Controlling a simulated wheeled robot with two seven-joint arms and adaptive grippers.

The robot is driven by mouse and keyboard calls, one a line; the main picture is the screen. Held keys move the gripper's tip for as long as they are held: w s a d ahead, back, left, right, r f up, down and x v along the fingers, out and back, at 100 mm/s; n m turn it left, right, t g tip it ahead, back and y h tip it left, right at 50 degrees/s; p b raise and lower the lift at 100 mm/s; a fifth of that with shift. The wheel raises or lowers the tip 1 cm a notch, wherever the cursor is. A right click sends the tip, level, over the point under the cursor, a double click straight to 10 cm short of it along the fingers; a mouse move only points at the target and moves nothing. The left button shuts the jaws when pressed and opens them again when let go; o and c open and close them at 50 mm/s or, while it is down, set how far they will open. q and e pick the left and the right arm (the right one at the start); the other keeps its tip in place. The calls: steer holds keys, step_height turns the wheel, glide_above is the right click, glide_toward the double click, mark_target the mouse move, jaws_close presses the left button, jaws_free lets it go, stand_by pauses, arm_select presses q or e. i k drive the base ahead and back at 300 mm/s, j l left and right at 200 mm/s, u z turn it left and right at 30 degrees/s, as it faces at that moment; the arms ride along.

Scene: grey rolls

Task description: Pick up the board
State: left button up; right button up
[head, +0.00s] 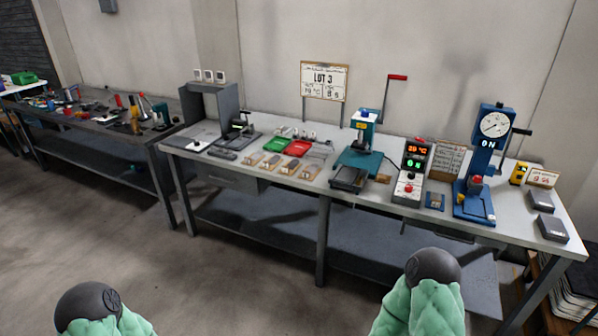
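Several things here could be the board, and I cannot tell which one is meant. A white framed sign board (324,81) reading "LOT 3" stands upright at the back of the workbench. A smaller board with printed lines (445,160) leans behind the red-lit control box. Several small flat tan and grey pieces (271,162) lie in a row near the bench's front edge. Only green-sleeved parts of my arms with dark rounded ends show at the bottom, apart from the bench. Neither gripper's fingers show.
The grey workbench (384,209) also carries a teal press (357,159), a control box (411,172), a blue dial press (479,170), red (299,149) and green (278,146) trays and grey blocks (552,229). A cluttered second bench (92,133) stands left. The floor before the benches is clear.

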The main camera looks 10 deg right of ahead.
mark_target(309, 174)
steer(key=i+l+u, duration=0.2)
steer(key=u, duration=0.25)
steer(key=i+l+u, duration=0.25)
steer(key=u, duration=0.15)
steer(key=l, duration=0.05)
